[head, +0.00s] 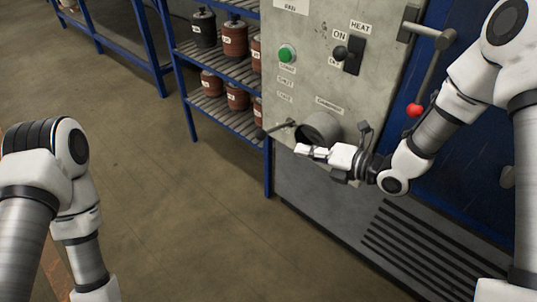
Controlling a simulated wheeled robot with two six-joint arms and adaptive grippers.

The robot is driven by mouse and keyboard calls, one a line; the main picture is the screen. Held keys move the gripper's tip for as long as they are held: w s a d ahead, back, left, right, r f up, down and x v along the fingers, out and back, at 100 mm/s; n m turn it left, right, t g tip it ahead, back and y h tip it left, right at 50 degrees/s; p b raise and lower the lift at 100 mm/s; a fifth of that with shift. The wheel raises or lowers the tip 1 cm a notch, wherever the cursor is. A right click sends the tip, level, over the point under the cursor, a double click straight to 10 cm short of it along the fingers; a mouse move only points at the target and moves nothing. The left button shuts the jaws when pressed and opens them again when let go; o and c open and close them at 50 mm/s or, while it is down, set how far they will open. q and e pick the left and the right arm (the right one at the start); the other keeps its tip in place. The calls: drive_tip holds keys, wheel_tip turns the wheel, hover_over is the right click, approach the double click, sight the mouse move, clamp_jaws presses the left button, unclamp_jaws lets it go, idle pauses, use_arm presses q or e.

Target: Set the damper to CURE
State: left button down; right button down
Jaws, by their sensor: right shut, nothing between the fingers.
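A grey control panel (305,85) fills the upper middle of the head view. A round duct stub (322,127) sticks out of its lower part, under a small label too blurred to read. A thin dark lever (278,128) reaches left from beside the stub; it looks like the damper handle, but I cannot tell its setting. My right gripper (307,151) is shut and empty, its fingertips pointing left just below the stub in the picture. I cannot tell whether it touches anything. My left arm shows at the left; its gripper is out of view.
A green button (287,53), a black HEAT switch (353,56) and a red-knobbed lever (415,110) are on the cabinet front. A blue rack (215,57) with several brown and dark canisters stands left of it. The floor (180,200) between is clear.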

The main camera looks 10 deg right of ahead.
sight(276, 129)
wheel_tip(276, 129, down, 7)
drive_tip(key=s+a+n+b, duration=0.1)
drive_tip(key=s+n+b, duration=0.1)
drive_tip(key=n+b, duration=0.65)
drive_tip(key=w+a+r+m+b, duration=0.1)
drive_tip(key=w+a+b, duration=0.1)
drive_tip(key=w+a, duration=0.4)
drive_tip(key=w, duration=0.3)
drive_tip(key=shift+w+a+r+t, duration=0.3)
drive_tip(key=shift+w+a+r, duration=0.05)
drive_tip(key=shift+r, duration=0.05)
drive_tip(key=shift+w+r+b, duration=0.25)
drive_tip(key=shift+r+b, duration=0.1)
drive_tip(key=shift+r, duration=0.4)
